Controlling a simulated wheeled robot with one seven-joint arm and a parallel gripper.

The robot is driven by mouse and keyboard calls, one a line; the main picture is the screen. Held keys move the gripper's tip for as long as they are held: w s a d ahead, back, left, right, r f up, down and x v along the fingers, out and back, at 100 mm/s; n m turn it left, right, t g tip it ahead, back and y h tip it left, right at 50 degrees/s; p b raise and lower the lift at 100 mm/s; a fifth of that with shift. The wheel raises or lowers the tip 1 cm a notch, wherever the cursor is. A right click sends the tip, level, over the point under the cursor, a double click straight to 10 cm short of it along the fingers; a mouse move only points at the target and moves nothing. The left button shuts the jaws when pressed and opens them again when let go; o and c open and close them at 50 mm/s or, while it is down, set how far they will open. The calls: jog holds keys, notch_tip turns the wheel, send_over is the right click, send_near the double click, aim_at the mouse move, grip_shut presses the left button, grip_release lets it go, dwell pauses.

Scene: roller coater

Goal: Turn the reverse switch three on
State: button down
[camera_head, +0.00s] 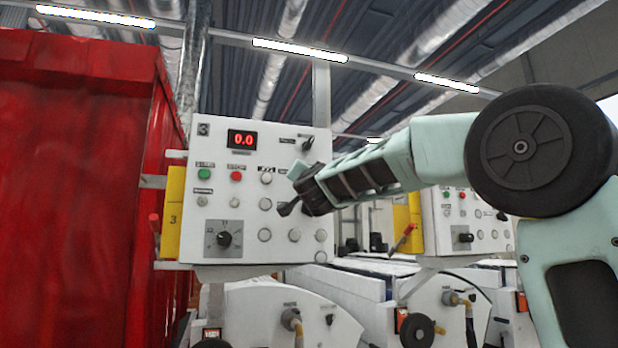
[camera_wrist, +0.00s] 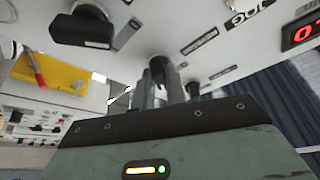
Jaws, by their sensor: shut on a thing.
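The white control panel marked 3 (camera_head: 215,215) stands at centre left in the head view, with a red 0.0 display (camera_head: 242,139). My gripper (camera_head: 289,207) is at the panel's right side, and the arm hides that part of the face. In the wrist view my gripper (camera_wrist: 167,88) is shut on a small dark switch (camera_wrist: 158,62) on the panel face. Its label is not readable, and the fingers cover most of it, so its setting cannot be told. A larger black knob (camera_wrist: 82,28) and another small black switch (camera_wrist: 193,89) are beside the fingers.
The panel also carries a green button (camera_head: 204,174), a red button (camera_head: 236,176) and a black rotary knob (camera_head: 223,239). A large red cabinet (camera_head: 75,180) stands close on the left. A second panel (camera_head: 465,222) and white machines are behind on the right.

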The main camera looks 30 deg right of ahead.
jog(key=c, duration=1.4)
grip_release()
jog(key=shift+c, duration=0.2)
jog(key=b+v, duration=0.7)
jog(key=v, duration=1)
jog(key=shift+f, duration=0.15)
jog(key=shift+s, duration=0.15)
